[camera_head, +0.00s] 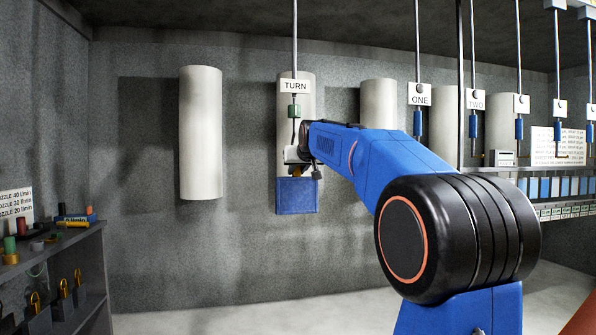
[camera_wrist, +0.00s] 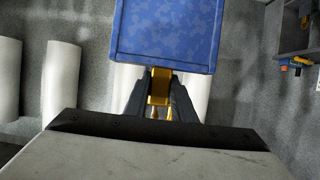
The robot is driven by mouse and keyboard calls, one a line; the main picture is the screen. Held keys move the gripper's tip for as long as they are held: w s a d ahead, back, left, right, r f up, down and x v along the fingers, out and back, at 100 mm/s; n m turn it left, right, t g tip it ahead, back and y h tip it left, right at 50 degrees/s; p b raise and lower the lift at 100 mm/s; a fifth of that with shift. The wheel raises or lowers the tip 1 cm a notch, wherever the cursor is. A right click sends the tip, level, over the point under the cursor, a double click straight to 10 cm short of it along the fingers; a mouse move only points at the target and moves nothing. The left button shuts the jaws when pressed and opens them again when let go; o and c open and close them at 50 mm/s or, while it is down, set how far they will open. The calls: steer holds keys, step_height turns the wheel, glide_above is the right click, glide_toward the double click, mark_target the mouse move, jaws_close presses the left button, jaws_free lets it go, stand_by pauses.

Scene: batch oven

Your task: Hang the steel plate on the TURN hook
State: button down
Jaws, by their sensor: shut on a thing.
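The steel plate shows as a flat blue panel (camera_head: 297,196) hanging below my gripper (camera_head: 306,170), and it fills the top of the wrist view (camera_wrist: 166,32). In the wrist view my dark fingers (camera_wrist: 159,98) are shut on a yellow piece (camera_wrist: 160,86) at the plate's edge. The TURN sign (camera_head: 295,86) is on a thin rod from the ceiling, with a green sleeve (camera_head: 294,111) below it. The TURN hook's tip is near my wrist and too small or hidden to make out. I cannot tell whether plate and hook touch.
More hanging rods with signs ONE (camera_head: 419,94) and TWO (camera_head: 475,99) and blue sleeves are to the right. A shelf (camera_head: 60,245) with nozzles and padlocks is at the left. Floor below the plate is clear.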

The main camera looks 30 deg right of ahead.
steer(key=shift+w+d+f, duration=0.1)
steer(key=shift+w+d, duration=0.15)
steer(key=shift+w, duration=0.55)
steer(key=shift+w+d+f, duration=0.1)
steer(key=shift+w+d, duration=0.1)
steer(key=shift+w, duration=0.6)
steer(key=shift+f, duration=0.4)
stand_by(1.0)
steer(key=c, duration=1.9)
jaws_free()
steer(key=shift+o, duration=1.4)
steer(key=o, duration=0.4)
steer(key=shift+o, duration=0.2)
steer(key=shift+f, duration=0.1)
